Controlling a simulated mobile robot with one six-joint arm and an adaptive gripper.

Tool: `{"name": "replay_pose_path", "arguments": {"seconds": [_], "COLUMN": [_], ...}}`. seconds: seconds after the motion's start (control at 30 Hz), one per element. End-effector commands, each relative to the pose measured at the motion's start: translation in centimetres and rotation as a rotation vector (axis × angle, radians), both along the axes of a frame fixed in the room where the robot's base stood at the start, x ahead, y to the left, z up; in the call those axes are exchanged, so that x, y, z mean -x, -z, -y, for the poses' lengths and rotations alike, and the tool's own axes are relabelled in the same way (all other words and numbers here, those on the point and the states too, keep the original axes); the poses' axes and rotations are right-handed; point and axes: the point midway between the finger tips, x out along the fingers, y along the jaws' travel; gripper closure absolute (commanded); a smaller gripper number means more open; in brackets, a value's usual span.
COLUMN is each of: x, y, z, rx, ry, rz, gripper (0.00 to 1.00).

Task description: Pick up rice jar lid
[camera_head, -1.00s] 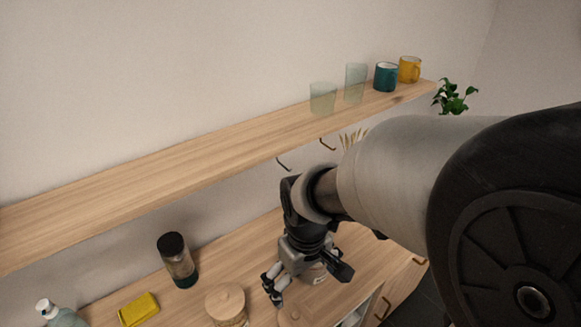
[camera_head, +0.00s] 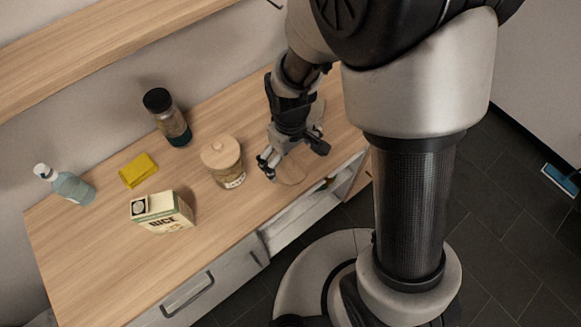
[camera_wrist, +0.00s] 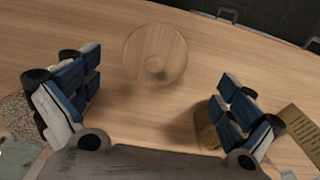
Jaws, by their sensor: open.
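The rice jar lid, a round wooden disc with a small knob, lies flat on the wooden counter (camera_head: 110,262) at its front right. It shows in the head view (camera_head: 292,174) and whole in the wrist view (camera_wrist: 155,50). My gripper (camera_head: 293,160) is open and empty above and just behind the lid, pointing down. In the wrist view its fingers (camera_wrist: 157,92) stand wide apart to either side, with the lid ahead between them, untouched. An open jar with grainy contents (camera_wrist: 18,115) shows at the lower left of the wrist view, partly hidden by a finger.
A jar with a wooden lid (camera_head: 222,165) stands close left of my gripper. Further left are a rice carton (camera_head: 165,212), a yellow sponge (camera_head: 138,171), a black-topped jar (camera_head: 168,118) and a soap bottle (camera_head: 70,186). A shelf (camera_head: 100,45) runs above. A drawer (camera_head: 302,217) below is open.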

Motion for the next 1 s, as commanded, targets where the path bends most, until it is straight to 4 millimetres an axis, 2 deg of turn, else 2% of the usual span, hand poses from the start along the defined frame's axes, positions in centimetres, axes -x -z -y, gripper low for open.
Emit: {"name": "replay_pose_path", "arguments": {"seconds": [0.17,0.4,0.67,1.0], "x": [-0.3,-0.7,-0.8,-0.8], "y": [1.5,5.0,5.1,5.1], "z": [0.1,0.2,0.2,0.2], "rx": [0.001,0.001,0.000,0.000], "ry": [0.001,0.000,0.000,0.000], "rz": [-0.001,-0.002,0.000,0.000], "gripper": [0.00,0.00,0.00,0.23]}}
